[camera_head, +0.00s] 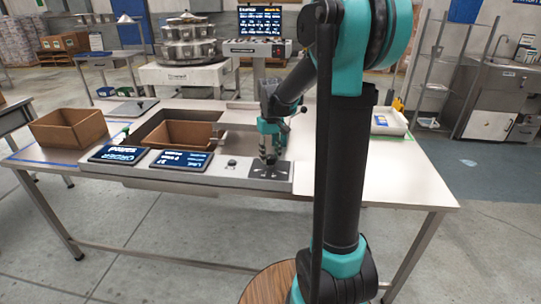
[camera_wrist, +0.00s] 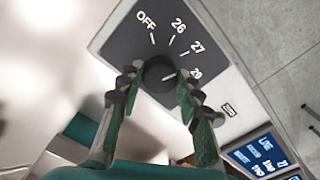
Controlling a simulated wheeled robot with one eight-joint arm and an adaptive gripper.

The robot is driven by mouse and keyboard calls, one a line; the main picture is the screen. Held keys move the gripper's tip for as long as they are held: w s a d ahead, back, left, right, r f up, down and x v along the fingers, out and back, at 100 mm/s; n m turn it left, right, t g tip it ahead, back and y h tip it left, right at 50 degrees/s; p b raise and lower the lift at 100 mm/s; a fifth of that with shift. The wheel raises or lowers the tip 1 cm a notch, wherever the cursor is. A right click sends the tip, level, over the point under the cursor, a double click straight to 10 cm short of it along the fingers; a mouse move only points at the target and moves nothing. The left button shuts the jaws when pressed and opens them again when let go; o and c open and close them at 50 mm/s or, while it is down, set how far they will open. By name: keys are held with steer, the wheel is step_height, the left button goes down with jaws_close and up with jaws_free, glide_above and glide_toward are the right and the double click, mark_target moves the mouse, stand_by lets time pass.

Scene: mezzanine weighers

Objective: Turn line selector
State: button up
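The line selector is a round dark knob (camera_wrist: 157,73) on a dark plate (camera_wrist: 130,42) with white labels OFF, 26, 27 and one that reads like 28. Its short white mark lies on the right of the knob, toward the last label. In the head view the selector plate (camera_head: 268,172) sits at the right end of the grey console. My gripper (camera_head: 267,158) points down over it and hides the knob there. In the wrist view my gripper (camera_wrist: 160,78) is open, with a green-padded finger on each side of the knob. Gaps show; I see no clear contact.
Two lit screens (camera_head: 181,160) and a small black knob (camera_head: 231,163) lie left of the selector. A cardboard box (camera_head: 68,128) stands at the table's left; another (camera_head: 183,135) sits in the recess behind. The right tabletop (camera_head: 400,175) is mostly clear.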

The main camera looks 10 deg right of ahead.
steer(key=c, duration=0.4)
steer(key=shift+c, duration=0.2)
steer(key=shift+n, duration=0.4)
steer(key=n, duration=1)
steer(key=shift+n, duration=0.4)
steer(key=n, duration=0.4)
steer(key=shift+n, duration=0.3)
steer(key=o, duration=1.2)
steer(key=shift+c, duration=0.2)
